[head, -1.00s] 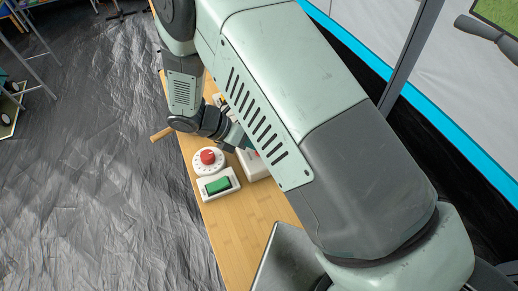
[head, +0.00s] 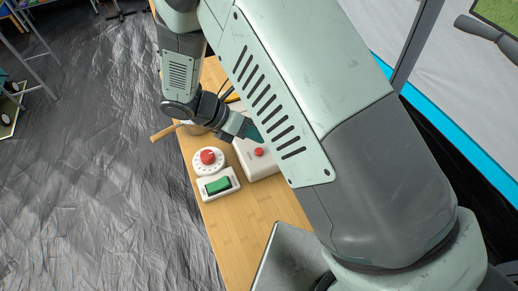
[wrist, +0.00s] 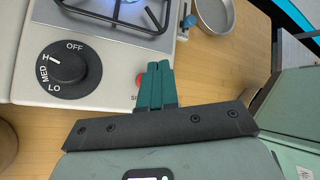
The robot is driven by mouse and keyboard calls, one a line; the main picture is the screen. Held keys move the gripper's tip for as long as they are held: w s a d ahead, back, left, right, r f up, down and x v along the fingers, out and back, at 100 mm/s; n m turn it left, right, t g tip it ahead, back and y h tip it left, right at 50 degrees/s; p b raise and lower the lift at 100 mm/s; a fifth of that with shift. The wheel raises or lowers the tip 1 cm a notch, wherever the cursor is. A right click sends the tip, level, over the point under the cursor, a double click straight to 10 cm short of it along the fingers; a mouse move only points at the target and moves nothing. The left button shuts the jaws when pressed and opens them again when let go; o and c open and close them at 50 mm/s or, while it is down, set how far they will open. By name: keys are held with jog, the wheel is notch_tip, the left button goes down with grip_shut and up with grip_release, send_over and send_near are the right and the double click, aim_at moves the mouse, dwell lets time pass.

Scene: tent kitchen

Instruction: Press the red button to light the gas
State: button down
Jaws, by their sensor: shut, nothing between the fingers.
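The red button (head: 259,151) sits on the front panel of the white stove (head: 246,158). In the wrist view the red button (wrist: 139,80) is partly hidden behind my teal fingertips. My gripper (wrist: 158,66) is shut and empty, its fingertips just right of the button in that view; whether they touch the panel I cannot tell. In the head view my gripper (head: 252,132) is just above and left of the button. The black stove knob (wrist: 68,67) has its white mark toward the H of its high setting. A bluish-white glow (wrist: 128,3) shows at the burner under the grate.
A white dial with a red knob (head: 208,157) and a box with a green rocker switch (head: 218,185) stand on the wooden table (head: 240,235) beside the stove. A metal pan (wrist: 216,14) is right of the stove in the wrist view. The table's near part is clear.

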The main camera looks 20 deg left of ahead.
jog(key=shift+r, duration=1.3)
jog(key=shift+r, duration=0.1)
jog(key=w+d+r+m+g+y, duration=0.1)
jog(key=d+r+m+y, duration=0.1)
jog(key=d+r+m, duration=0.7)
jog(key=w+d+r+m+g+y, duration=0.15)
jog(key=d+r+m, duration=0.4)
jog(key=r, duration=0.55)
jog(key=s+d+r+m+t+y, duration=0.4)
jog(key=s+d+r+m, duration=0.6)
jog(key=m, duration=0.7)
jog(key=s+d, duration=0.3)
jog(key=shift+s+d+r+y, duration=0.15)
jog(key=shift+s+r+y, duration=0.1)
jog(key=shift+s+y, duration=0.15)
jog(key=c, duration=1.8)
grip_release()
jog(key=shift+m, duration=0.25)
